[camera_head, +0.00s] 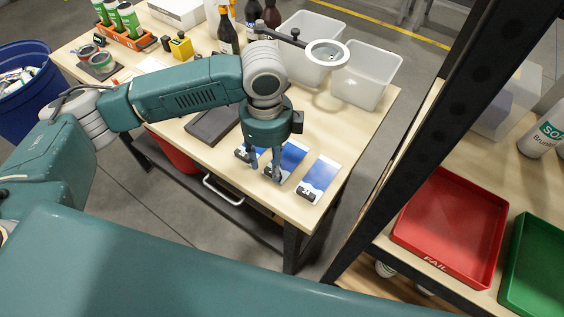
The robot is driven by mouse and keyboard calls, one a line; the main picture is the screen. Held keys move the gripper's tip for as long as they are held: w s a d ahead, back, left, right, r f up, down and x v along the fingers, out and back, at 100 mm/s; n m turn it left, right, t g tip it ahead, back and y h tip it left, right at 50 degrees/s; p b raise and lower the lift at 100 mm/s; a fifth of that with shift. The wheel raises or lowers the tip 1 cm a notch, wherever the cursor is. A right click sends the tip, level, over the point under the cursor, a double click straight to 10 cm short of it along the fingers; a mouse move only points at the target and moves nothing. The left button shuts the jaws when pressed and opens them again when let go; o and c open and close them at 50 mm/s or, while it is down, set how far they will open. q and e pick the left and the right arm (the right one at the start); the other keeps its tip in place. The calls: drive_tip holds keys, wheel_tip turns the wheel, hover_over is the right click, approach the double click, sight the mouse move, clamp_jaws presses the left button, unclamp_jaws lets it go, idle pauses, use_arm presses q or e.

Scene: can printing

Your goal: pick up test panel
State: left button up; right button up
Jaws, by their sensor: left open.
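Flat blue-and-white test panels lie near the front edge of the wooden table, each with a small dark piece at its near end. The rightmost test panel (318,178) is fully visible. A middle test panel (292,157) is partly covered by my left gripper (265,166). Another dark piece shows just left of the fingers, and what it belongs to is mostly hidden. My left gripper points down over the panels with its fingers apart and nothing visibly held. I cannot tell whether the fingertips touch a panel. My right gripper is not in view.
A dark tray (209,127) lies left of the gripper. A ring-shaped magnifier lamp (326,53), clear bins (364,88) and dark bottles (228,38) stand behind. A shelf with a red FAIL tray (452,222) and a green tray (540,262) is on the right, behind a dark post.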

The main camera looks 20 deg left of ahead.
sight(271, 173)
use_arm(q)
drive_tip(key=shift+w+d+f+p, duration=0.15)
drive_tip(key=shift+f+p, duration=0.15)
drive_tip(key=shift+f, duration=0.35)
drive_tip(key=shift+w+a+f+p, duration=0.15)
drive_tip(key=shift+f+p, duration=0.15)
drive_tip(key=shift+f, duration=0.3)
wheel_tip(271, 173, down, 2)
drive_tip(key=shift+s+d+f, duration=0.1)
drive_tip(key=shift+s+f, duration=0.05)
drive_tip(key=shift+f, duration=0.2)
drive_tip(key=shift+c, duration=1)
clamp_jaws()
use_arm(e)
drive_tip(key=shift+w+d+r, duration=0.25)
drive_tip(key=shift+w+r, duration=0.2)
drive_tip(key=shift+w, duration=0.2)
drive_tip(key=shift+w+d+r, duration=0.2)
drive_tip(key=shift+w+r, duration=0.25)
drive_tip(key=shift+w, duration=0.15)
